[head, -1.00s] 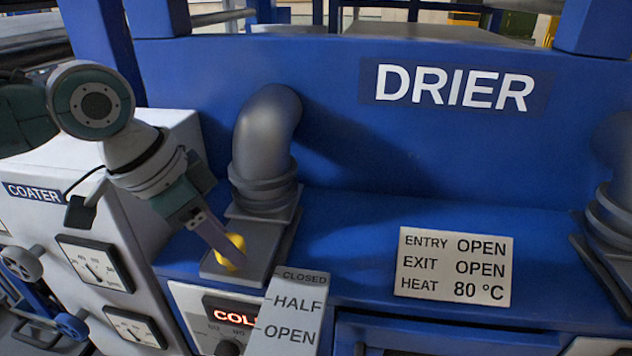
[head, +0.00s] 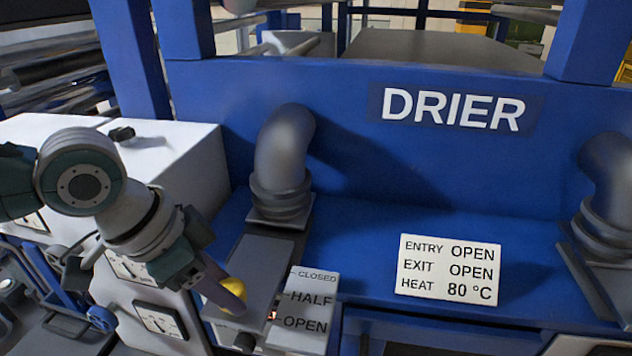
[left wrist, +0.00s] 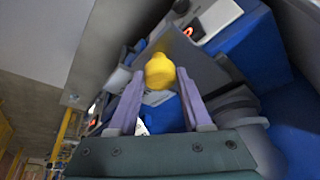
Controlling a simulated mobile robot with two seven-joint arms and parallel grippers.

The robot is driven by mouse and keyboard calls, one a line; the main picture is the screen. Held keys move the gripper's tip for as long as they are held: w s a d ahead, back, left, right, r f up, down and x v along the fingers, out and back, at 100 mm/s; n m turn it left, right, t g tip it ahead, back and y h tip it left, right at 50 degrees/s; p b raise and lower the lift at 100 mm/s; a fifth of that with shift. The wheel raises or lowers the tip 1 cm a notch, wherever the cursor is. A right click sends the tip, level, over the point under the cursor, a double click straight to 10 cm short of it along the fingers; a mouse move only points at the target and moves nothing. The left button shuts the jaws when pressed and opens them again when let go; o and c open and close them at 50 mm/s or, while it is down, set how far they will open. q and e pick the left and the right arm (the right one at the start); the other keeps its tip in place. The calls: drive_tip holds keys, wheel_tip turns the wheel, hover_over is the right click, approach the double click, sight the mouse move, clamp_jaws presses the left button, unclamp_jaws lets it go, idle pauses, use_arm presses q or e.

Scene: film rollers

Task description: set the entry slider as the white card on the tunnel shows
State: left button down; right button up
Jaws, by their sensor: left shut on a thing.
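The white card (head: 447,270) on the blue drier tunnel reads ENTRY OPEN, EXIT OPEN, HEAT 80 °C. The entry slider (head: 262,258) is a grey plate below the left pipe. Its yellow knob (head: 232,291) is between the fingers of my left gripper (head: 226,287), which is shut on it; the yellow knob also shows in the left wrist view (left wrist: 160,72). A scale plate (head: 308,308) beside it reads CLOSED, HALF, OPEN. The slider's front end lies near the OPEN line; my gripper partly hides it, so I cannot tell the exact alignment. My right gripper is not in view.
The grey pipe (head: 283,153) rises behind the slider. A white cabinet (head: 170,160) with gauges stands to the left, close under my left arm. Another pipe (head: 606,190) stands at the right. The blue shelf around the card is otherwise clear.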

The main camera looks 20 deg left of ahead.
use_arm(q)
drive_tip(key=shift+s+d+f, duration=0.1)
drive_tip(key=shift+s+d, duration=0.05)
drive_tip(key=shift+s, duration=0.05)
drive_tip(key=shift+c, duration=1.7)
unclamp_jaws()
drive_tip(key=b+v, duration=0.2)
drive_tip(key=v, duration=0.8)
drive_tip(key=shift+w, duration=0.1)
